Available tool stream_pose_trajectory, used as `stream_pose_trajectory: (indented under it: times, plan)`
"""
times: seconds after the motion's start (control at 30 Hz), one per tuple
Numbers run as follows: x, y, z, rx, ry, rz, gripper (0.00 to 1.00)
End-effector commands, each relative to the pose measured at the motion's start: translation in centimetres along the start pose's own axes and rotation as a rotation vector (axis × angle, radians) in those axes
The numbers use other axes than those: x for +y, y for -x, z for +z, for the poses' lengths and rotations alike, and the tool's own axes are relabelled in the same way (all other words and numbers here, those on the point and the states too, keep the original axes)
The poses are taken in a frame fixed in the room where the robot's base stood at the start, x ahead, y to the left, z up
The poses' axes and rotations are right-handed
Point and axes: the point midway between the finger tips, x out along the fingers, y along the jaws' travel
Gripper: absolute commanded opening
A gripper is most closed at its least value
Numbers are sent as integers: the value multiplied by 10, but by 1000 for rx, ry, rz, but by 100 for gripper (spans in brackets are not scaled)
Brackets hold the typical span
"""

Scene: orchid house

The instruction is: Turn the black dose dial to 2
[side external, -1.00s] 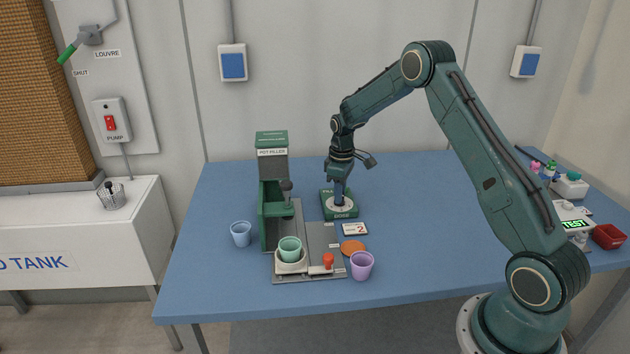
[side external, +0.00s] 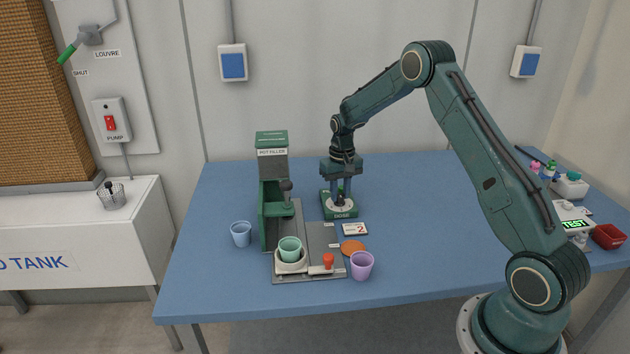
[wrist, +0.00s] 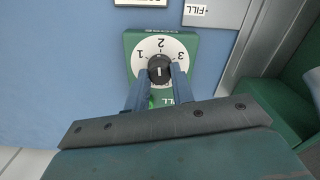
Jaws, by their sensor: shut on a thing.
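The black dose dial (wrist: 159,68) sits at the middle of a round white face (wrist: 180,47) marked 1, 2 and 3, on a green base (side external: 327,202).
A card reading 2 (side external: 355,229) lies in front of the dial base.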

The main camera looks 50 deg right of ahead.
Motion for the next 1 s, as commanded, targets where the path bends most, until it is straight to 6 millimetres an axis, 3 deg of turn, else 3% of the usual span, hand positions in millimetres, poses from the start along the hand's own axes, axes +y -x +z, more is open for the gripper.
stream_pose_trajectory:
  times: [0.3,0.77,0.8,0.87,1.0]
  plan:
    - [0,1,-1,3,-123,-1,1]
    - [0,1,-1,4,-137,-1,1]
    - [0,1,-1,4,-137,-1,32]
    - [0,1,-1,4,-137,-1,43]
    - [0,1,-1,2,-136,0,46]
